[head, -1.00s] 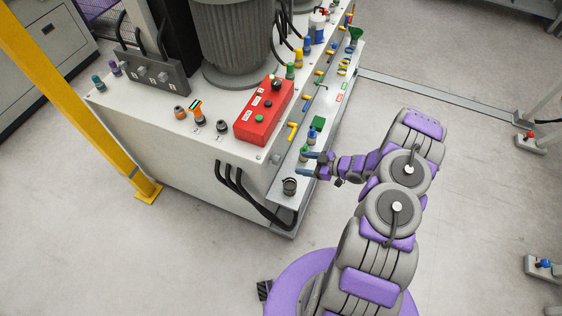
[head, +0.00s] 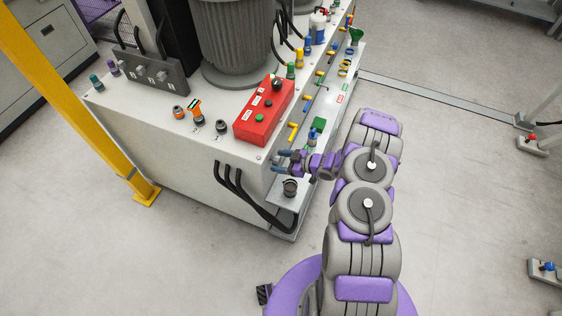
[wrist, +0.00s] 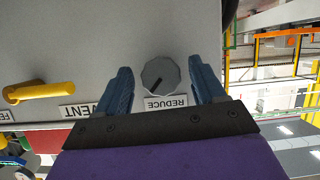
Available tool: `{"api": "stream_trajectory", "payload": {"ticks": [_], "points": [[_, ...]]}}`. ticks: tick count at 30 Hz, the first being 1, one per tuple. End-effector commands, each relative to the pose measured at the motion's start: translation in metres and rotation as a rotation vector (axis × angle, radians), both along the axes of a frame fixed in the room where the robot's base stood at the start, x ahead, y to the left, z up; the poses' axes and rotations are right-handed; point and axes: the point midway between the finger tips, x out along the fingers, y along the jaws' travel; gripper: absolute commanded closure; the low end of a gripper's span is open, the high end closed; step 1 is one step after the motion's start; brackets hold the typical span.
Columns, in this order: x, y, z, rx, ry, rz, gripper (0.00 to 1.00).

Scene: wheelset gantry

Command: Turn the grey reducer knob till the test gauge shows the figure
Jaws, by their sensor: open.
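The grey reducer knob (wrist: 160,76) shows in the wrist view, many-sided with a dark pointer line aimed down-left in the picture. An upside-down REDUCE label (wrist: 165,102) sits just below it. My gripper (wrist: 160,64) is open, one blue finger on each side of the knob, with a visible gap on both sides. In the head view my gripper (head: 281,160) is at the near end of the cabinet's side face and hides the knob.
A yellow lever (wrist: 38,92) with a VENT label is left of the knob in the wrist view. A red control box (head: 264,112) sits on the cabinet top. A dark round fitting (head: 290,187) stands on the ledge below my gripper.

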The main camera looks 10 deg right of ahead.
Motion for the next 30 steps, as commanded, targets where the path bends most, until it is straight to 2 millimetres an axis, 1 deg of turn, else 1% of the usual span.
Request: {"api": "stream_trajectory", "payload": {"ticks": [4,21,25,30], "points": [[-0.0001,-0.0001,0.0002,0.000,0.000,0.000,0.31],[0.0001,-0.0004,0.0001,0.000,0.000,-0.001,0.85],[-0.0003,-0.0004,0.0012,-0.007,-0.011,0.000,0.86],[-0.0012,0.0010,0.0021,-0.048,-0.066,0.001,0.86]]}}
